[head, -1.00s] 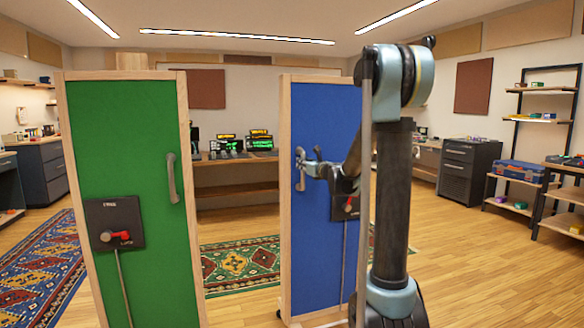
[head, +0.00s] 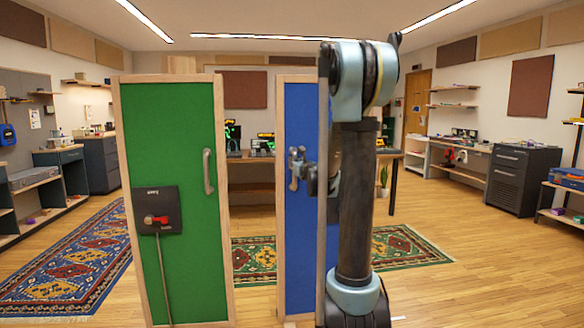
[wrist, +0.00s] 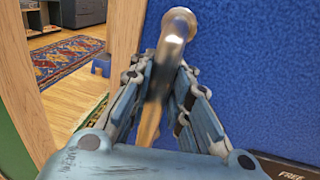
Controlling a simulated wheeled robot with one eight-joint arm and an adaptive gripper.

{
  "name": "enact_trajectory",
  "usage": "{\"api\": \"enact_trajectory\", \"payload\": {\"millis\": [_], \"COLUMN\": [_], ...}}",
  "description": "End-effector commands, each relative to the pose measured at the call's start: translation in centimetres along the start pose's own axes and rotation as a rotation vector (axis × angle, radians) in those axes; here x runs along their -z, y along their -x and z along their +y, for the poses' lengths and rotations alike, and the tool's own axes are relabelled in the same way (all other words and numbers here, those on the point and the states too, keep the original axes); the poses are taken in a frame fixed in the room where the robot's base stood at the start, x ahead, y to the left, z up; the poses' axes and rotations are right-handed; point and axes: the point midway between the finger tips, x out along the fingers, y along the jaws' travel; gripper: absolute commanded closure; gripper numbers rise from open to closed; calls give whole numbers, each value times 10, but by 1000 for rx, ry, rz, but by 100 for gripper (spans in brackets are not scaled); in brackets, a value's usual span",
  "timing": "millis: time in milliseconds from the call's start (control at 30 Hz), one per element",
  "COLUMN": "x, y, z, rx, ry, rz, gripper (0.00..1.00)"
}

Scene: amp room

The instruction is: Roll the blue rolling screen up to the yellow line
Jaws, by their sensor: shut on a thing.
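The blue rolling screen (head: 297,210) stands upright in a light wood frame, its right part hidden behind my arm in the head view. My gripper (head: 300,172) is at its handle; in the wrist view my gripper (wrist: 163,85) has its fingers closed around the metal handle (wrist: 177,30). The blue panel (wrist: 255,70) fills the right of the wrist view. A dark plate lettered "FREE" (wrist: 290,172) shows at its lower right corner. I cannot make out a yellow line in either view.
A green screen (head: 180,120) with a red lever (head: 157,220) stands close on the left of the blue one. Patterned rugs lie at left (head: 75,262) and behind the screens (head: 405,247). The wooden floor at right (head: 480,260) is clear.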

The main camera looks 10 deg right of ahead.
Motion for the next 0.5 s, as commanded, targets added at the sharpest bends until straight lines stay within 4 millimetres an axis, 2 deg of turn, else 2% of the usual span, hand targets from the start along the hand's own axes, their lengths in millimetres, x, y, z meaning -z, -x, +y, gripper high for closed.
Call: {"api": "enact_trajectory", "payload": {"millis": [367, 400, 500], "x": [0, 0, 0], "y": [1, 1, 1], "z": [3, 3, 2], "rx": [-6, -6, -5], "ry": [-1, -1, 0], "rz": [0, 0, 0], "gripper": [100, 80, 62]}}
